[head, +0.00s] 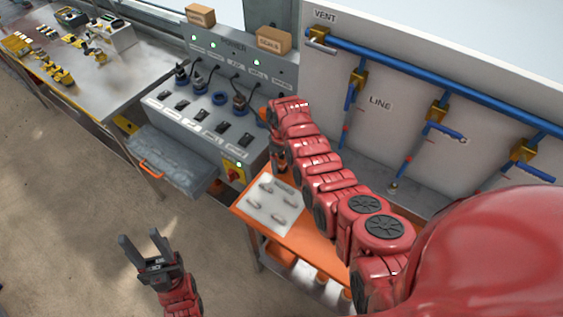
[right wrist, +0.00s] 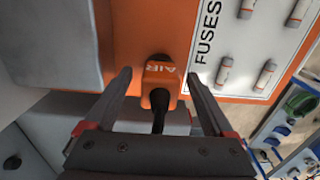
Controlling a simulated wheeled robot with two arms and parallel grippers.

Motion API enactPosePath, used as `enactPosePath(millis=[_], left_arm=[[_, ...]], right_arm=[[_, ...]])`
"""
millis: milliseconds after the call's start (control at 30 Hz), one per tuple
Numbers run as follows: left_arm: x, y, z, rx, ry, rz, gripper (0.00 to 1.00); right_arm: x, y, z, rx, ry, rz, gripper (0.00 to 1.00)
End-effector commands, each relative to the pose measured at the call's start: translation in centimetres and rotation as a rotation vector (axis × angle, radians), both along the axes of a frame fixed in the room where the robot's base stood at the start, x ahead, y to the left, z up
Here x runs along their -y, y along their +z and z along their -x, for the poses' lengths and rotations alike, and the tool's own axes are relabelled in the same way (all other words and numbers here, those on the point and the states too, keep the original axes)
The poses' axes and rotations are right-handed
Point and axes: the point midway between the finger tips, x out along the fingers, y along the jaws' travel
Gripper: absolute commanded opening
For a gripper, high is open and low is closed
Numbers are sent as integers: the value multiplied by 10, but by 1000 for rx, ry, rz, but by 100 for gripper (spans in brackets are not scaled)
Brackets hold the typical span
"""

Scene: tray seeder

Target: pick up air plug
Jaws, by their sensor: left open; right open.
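The air plug (right wrist: 162,76) is orange with white "AIR" lettering and a black cable end, and lies on the orange cart top (right wrist: 150,30) in the right wrist view. My right gripper (right wrist: 158,78) is open, with one finger on each side of the plug. A gap shows beside the plug on both sides. In the head view my right gripper (head: 279,160) is over the far edge of the cart, and I cannot make out the plug there. My left gripper (head: 141,238) is open and empty above the floor at the lower left.
A white "FUSES" panel (head: 254,214) with several fuses lies on the cart beside the plug. A grey power console (head: 200,120) with plugs and switches stands behind, and a grey box (head: 180,168) with an orange handle sits in front of it. Blue pipes (head: 400,64) run along the wall.

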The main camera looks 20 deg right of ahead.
Motion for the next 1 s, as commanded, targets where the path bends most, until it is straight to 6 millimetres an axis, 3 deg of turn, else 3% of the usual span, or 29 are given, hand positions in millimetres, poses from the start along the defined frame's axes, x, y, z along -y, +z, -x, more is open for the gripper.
enactPosePath(millis=[67,533,1000], left_arm=[[0,0,0,0,0,0,50],[0,0,0,0,0,0,50],[0,-3,0,0,0,0,50]], right_arm=[[0,0,0,0,0,0,84],[0,0,0,1,0,0,0],[0,3,-2,5,0,0,0]])
